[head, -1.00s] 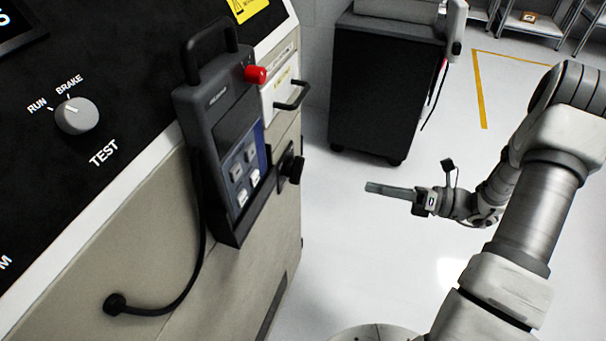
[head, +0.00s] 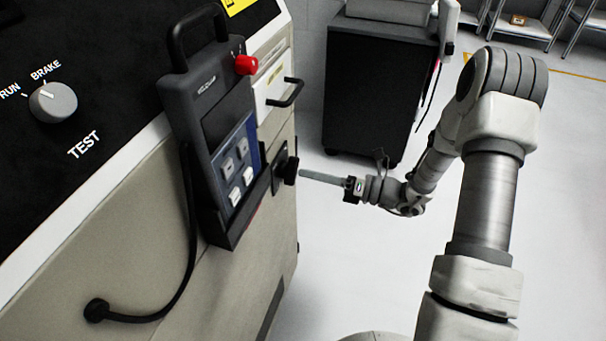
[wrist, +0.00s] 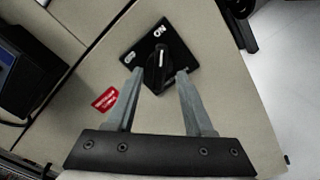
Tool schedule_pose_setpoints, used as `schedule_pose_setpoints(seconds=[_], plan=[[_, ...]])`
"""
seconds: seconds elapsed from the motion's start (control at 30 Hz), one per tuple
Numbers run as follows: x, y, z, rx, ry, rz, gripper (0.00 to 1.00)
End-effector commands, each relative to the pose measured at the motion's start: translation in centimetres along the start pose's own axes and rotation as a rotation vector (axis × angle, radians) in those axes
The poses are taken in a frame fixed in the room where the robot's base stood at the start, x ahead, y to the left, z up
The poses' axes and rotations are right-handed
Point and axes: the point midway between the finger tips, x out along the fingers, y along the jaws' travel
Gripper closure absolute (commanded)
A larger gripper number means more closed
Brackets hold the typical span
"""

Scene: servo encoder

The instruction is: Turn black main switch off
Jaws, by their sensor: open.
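The black main switch (wrist: 158,68) is a rotary knob on a black square plate with OFF and ON lettering, on the cabinet's beige side. In the wrist view its white mark points up toward ON. In the head view the switch (head: 288,169) sticks out beyond the holder of the hand-held pendant. My gripper (wrist: 159,82) is open, its two grey fingers one on each side of the knob's lower part. In the head view my gripper (head: 302,173) points left at the switch, its tips very close to it. I cannot tell whether the fingers touch the knob.
A teach pendant (head: 220,125) with a red button hangs on the cabinet beside the switch, its cable looping below. A door handle (head: 288,93) is above the switch. A dark rolling cabinet (head: 366,95) stands behind my arm. The floor to the right is clear.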

Motion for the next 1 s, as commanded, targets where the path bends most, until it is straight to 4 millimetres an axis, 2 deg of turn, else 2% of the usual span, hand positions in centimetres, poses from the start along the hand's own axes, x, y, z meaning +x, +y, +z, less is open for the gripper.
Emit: schedule_pose_setpoints(seconds=[0.03, 0.2, 0.53, 0.57, 0.83, 1.0], plan=[[0.8, 0.0, -0.1, -0.001, 0.002, 0.002, 0.47], [2.3, 0.0, 0.0, 0.0, 0.0, 0.001, 0.47], [2.6, 0.0, 0.0, 0.0, 0.0, 0.0, 0.47], [2.6, 0.0, 0.0, 0.0, 0.0, 0.0, 0.51], [2.6, 0.0, 0.0, 0.0, 0.0, 0.0, 1.0], [2.6, 0.0, 0.0, 0.0, 0.0, 0.0, 1.0]])
